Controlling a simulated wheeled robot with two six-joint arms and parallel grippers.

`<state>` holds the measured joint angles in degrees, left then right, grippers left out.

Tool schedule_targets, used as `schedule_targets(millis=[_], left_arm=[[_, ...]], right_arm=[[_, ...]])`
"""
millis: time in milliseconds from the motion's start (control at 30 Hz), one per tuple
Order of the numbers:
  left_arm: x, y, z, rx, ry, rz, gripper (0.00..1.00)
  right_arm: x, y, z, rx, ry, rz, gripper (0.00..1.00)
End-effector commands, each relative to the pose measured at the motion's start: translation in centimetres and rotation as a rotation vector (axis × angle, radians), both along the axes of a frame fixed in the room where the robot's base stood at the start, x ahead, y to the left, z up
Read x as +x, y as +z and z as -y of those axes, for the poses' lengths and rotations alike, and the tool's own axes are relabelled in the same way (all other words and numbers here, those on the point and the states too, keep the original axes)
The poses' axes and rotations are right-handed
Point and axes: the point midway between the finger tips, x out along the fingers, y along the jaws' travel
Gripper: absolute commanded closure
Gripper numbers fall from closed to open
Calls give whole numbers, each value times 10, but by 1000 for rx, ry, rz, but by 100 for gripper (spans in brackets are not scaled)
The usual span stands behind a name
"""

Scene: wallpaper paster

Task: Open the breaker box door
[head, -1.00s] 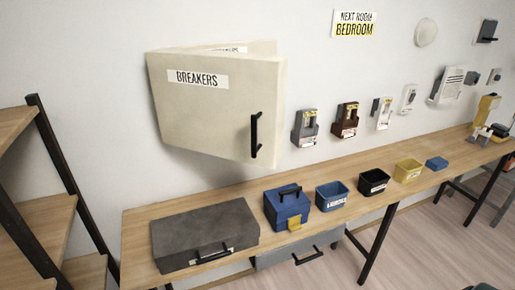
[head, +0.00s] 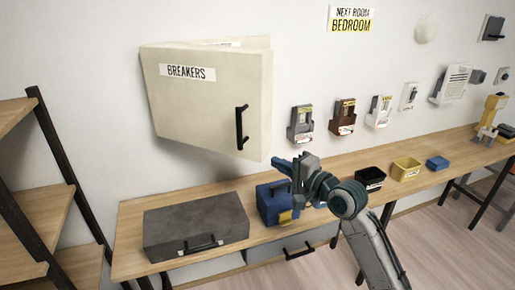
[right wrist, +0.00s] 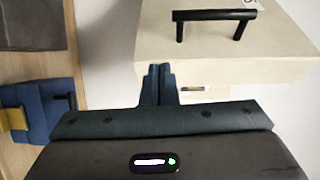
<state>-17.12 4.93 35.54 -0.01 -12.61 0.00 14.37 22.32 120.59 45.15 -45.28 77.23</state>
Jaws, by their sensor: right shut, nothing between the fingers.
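The cream breaker box (head: 200,100) hangs on the wall at upper left in the head view, with a "BREAKERS" label on its door. The door's black bar handle (head: 241,128) is near its right edge; it also shows at the top of the right wrist view (right wrist: 213,17). My left gripper is not in view.
A wooden bench (head: 130,225) runs below the box, with a grey case (head: 195,225), a blue toolbox (head: 268,205) and several bins. Several small devices hang on the wall to the right. A shelf rack (head: 50,205) stands at left.

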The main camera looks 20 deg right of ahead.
Motion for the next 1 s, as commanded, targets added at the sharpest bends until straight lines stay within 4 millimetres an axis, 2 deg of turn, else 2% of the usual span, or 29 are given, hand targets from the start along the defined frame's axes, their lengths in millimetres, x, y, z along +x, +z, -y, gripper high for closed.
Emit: schedule_targets(millis=[33,100,233,367,733,1000], left_arm=[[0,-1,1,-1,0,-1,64],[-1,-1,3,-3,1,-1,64],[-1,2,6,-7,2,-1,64],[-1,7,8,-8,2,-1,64],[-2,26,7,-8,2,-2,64],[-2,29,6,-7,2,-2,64]], right_arm=[[-7,15,-5,17,19,16,100],[-12,25,-10,34,34,21,100],[-8,29,-14,44,40,22,100],[5,30,-21,45,40,21,100],[59,30,-50,43,38,21,100],[74,27,-58,38,37,22,100]])
